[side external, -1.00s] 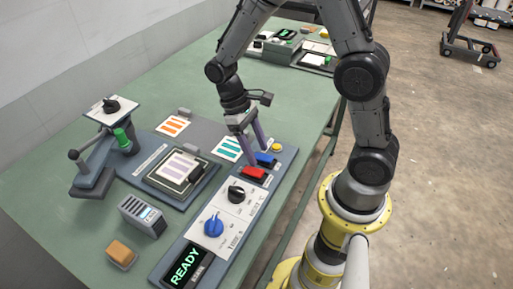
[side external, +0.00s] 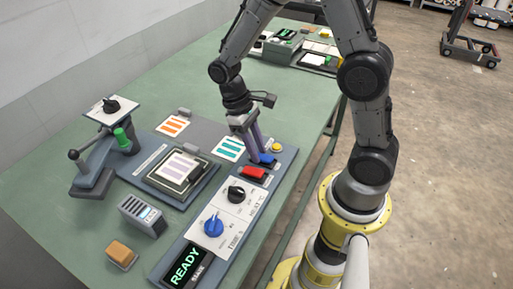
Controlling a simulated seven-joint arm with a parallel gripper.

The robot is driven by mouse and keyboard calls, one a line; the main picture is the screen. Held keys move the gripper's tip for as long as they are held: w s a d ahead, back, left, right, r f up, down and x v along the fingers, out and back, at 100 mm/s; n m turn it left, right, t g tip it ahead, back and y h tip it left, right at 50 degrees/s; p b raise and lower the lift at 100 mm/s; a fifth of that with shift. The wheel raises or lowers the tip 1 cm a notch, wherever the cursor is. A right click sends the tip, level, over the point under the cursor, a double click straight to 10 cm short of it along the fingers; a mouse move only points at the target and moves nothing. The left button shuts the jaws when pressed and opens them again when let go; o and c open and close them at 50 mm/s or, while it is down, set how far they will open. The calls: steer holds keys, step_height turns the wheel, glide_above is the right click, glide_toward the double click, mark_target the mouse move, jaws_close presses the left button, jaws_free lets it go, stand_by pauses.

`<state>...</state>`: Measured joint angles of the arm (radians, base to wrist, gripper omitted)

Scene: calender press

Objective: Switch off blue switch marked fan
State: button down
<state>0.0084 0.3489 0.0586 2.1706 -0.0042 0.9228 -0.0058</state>
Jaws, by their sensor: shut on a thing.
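The blue switch (side external: 267,160) is on the long control panel (side external: 215,262), between the red switch (side external: 254,173) and the yellow button (side external: 276,148). Its label is too small to read. My gripper (side external: 259,155) is over the blue switch with its fingers together, pointing down, and the fingertips are at the switch's left part. The fingers hide part of the blue switch. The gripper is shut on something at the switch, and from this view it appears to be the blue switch.
The panel also holds a black knob (side external: 236,194), a blue knob (side external: 214,226) and a READY display (side external: 186,266).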

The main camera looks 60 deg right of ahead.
mark_target(264, 156)
steer(key=shift+s+r+t, duration=0.15)
steer(key=shift+s+t, duration=0.2)
steer(key=shift+t, duration=0.8)
steer(key=shift+s+r+t, duration=0.15)
steer(key=shift+s+t, duration=0.15)
steer(key=shift+t, duration=0.85)
steer(key=c, duration=0.6)
jaws_free()
step_height(264, 156, up, 14)
steer(key=shift+s, duration=0.3)
steer(key=shift+f, duration=0.1)
